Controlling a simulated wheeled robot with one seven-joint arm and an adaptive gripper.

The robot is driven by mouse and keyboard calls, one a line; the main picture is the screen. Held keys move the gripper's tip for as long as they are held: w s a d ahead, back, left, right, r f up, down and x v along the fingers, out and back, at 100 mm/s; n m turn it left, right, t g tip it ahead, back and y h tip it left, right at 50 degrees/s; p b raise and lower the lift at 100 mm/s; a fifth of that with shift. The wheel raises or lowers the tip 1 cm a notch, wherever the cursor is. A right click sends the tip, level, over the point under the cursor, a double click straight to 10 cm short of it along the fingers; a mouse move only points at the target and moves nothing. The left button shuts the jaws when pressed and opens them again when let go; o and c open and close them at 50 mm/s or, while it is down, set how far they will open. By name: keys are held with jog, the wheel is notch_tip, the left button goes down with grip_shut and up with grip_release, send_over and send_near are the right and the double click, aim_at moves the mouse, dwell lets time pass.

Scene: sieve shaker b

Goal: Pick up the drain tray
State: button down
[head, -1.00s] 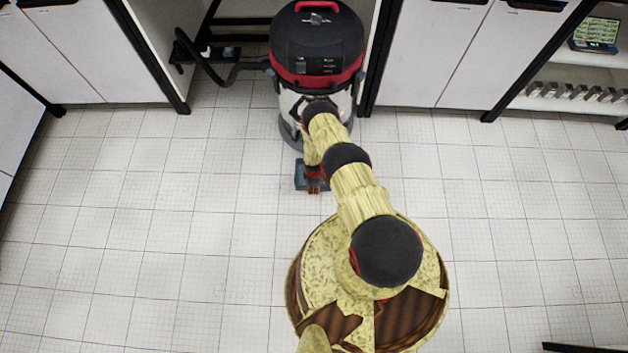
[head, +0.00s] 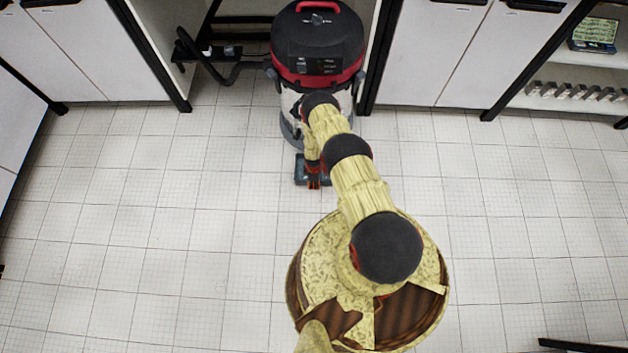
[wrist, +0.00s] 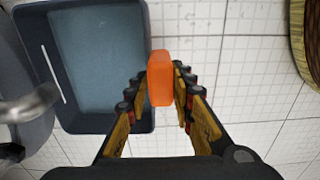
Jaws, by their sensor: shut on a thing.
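The drain tray (head: 300,172) is a small dark blue-grey open box in front of the vacuum machine in the head view. In the wrist view the tray (wrist: 138,117) fills the upper left, with an orange tab (wrist: 160,78) at its right edge. My gripper (wrist: 160,88) has its two fingers on either side of this tab and is shut on it. In the head view my gripper (head: 314,183) is at the tray's near side, and my arm partly covers the tray. I cannot tell whether the tray touches the floor.
The black, red and steel vacuum machine (head: 318,50) stands close behind the tray, with its hose (head: 235,70) to the left. White cabinets (head: 430,60) flank it. A shelf with a scale (head: 594,35) is at the right. The tiled floor (head: 150,220) is clear on both sides.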

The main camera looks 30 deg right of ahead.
jog(key=s+a+p, duration=0.4)
jog(key=s+a, duration=0.6)
jog(key=s, duration=0.4)
jog(key=shift+s+p, duration=0.4)
jog(key=shift+a, duration=0.1)
